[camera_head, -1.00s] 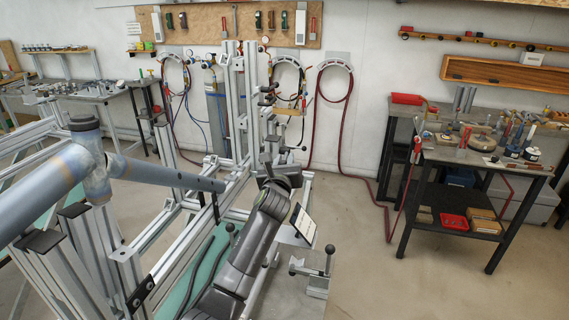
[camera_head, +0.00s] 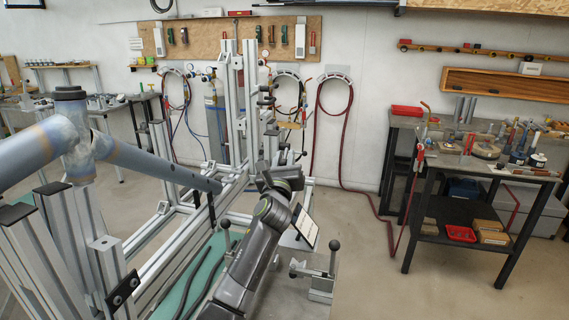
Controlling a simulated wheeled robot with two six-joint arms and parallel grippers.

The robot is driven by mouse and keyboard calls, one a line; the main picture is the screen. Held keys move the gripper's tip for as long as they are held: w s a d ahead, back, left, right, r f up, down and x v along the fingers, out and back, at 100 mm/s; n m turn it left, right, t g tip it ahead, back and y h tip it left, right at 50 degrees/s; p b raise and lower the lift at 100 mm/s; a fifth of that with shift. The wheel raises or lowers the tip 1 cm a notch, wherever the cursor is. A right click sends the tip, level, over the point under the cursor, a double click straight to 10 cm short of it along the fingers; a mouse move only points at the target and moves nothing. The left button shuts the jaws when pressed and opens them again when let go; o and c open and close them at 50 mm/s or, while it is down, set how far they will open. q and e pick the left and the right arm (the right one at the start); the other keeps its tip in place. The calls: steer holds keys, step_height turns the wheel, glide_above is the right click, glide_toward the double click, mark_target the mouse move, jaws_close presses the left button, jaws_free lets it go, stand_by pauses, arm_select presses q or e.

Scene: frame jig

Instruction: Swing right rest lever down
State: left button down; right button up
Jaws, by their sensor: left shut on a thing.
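A bare blue-grey tube frame (camera_head: 150,165) lies across the left of the head view, held by the aluminium jig (camera_head: 226,110). My left gripper (camera_head: 272,148) is at the far end of the dark grey arm, beside the jig's upright. It is shut on a small dark part there, which looks like the rest lever; the fingertips are small and partly hidden. A short lever with a black knob (camera_head: 302,154) sticks out just right of it. My right gripper is not in view.
A clamp with a black-knobbed lever (camera_head: 334,246) stands at lower centre, near a white tilted panel (camera_head: 306,228). Another black knob (camera_head: 226,225) is left of my arm. A tool table (camera_head: 480,170) stands at right, with open floor before it.

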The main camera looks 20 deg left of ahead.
arm_select(q)
steer(key=c, duration=1.5)
jaws_free()
steer(key=shift+s+d+p, duration=0.1)
steer(key=shift+s+p, duration=0.3)
steer(key=shift+p, duration=0.05)
steer(key=p+v, duration=0.7)
steer(key=v, duration=0.9)
steer(key=shift+s, duration=0.35)
steer(key=shift+f, duration=0.15)
